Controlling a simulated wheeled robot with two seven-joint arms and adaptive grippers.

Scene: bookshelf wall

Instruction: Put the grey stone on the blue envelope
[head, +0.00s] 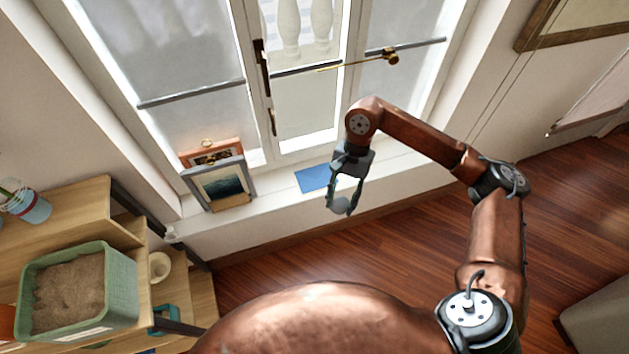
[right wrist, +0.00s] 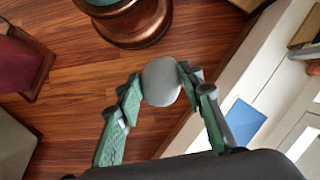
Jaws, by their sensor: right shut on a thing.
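The grey stone (right wrist: 161,82) is round and smooth, held between the fingertips of my right gripper (right wrist: 158,88) in the right wrist view. In the head view the stone (head: 341,206) shows low between the fingers of the right gripper (head: 343,204), which is in front of the window sill, over the floor. The blue envelope (head: 314,179) lies flat on the white sill, just left of the right gripper in the head view. It also shows in the right wrist view (right wrist: 244,122), apart from the stone. My left gripper is not in view.
Framed pictures (head: 220,185) stand on the sill left of the envelope. A wooden shelf (head: 75,210) at the left holds a green bin (head: 120,290) of sand-like material. The sill right of the envelope (head: 400,176) is bare.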

